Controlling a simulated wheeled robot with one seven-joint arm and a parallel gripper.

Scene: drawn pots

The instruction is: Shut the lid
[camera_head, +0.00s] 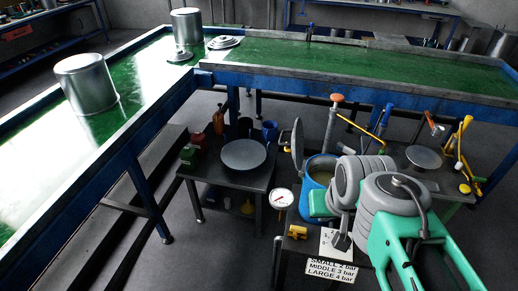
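A blue pot (316,194) stands on a low dark table right of centre, its open top showing a yellowish inside. A round grey lid (298,146) stands nearly upright at the pot's left rim, so the pot is open. My grey and green arm reaches in from the lower right and covers the pot's right side.
A pressure gauge (282,198), a yellow valve (297,231) and a pressure sign (331,269) are near the pot. An orange-topped pump (336,101) stands behind it. A side table (204,171) holds a dark round plate (243,154). Green benches (383,61) with metal pots (86,84) run behind.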

